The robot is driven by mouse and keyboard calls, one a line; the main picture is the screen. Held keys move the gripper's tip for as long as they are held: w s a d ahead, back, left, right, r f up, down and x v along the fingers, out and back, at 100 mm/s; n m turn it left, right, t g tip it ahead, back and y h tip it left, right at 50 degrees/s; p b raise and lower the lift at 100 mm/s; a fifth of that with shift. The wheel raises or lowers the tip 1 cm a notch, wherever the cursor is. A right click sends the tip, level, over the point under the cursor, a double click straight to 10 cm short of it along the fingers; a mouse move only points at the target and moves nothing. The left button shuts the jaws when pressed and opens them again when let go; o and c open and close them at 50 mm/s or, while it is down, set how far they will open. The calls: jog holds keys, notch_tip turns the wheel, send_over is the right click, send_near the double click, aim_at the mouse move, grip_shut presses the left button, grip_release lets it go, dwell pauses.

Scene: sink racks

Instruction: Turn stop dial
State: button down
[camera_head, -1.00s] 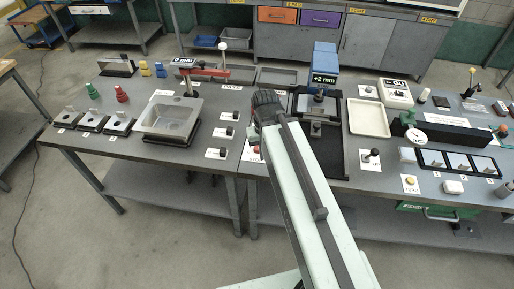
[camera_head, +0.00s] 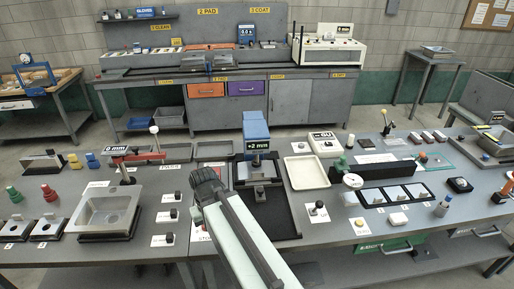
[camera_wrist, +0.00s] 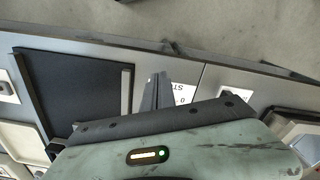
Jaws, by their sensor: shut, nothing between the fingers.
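A white card with partly covered lettering that seems to read STOP (camera_wrist: 181,93) lies on the grey bench, and it also shows in the head view (camera_head: 203,237), largely covered by my arm. I cannot make out the stop dial itself; my gripper seems to hide it. My gripper (camera_wrist: 157,88) points down over the bench beside this card, its thin fingers shut and empty. In the head view my dark gripper (camera_head: 206,186) is left of the blue-topped press marked +2 mm (camera_head: 256,132). Whether the fingertips touch anything cannot be told.
A black tray base (camera_head: 285,222) stands right of my gripper. Several black knobs on white cards, one of them here (camera_head: 168,238), and a grey sink (camera_head: 108,211) are to the left. A cream tray (camera_head: 306,172) and a row of framed plates (camera_head: 397,196) are to the right.

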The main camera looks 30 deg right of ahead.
jog(key=c, duration=1.4)
grip_release()
jog(key=shift+m, duration=0.4)
jog(key=o, duration=0.4)
jog(key=shift+w+d+m, duration=0.1)
jog(key=shift+w+m, duration=0.25)
jog(key=shift+m, duration=0.65)
jog(key=w+m, duration=0.5)
jog(key=w, duration=0.1)
jog(key=w+m, duration=0.3)
jog(key=w, duration=0.1)
jog(key=shift+f+m, duration=0.25)
jog(key=shift+m, duration=0.05)
jog(key=shift+w, duration=0.25)
jog(key=shift+s+f+b, duration=0.15)
jog(key=shift+b, duration=0.25)
notch_tip(320, 180, down, 8)
jog(key=b, duration=0.7)
jog(key=shift+b, duration=0.35)
jog(key=shift+r, duration=0.25)
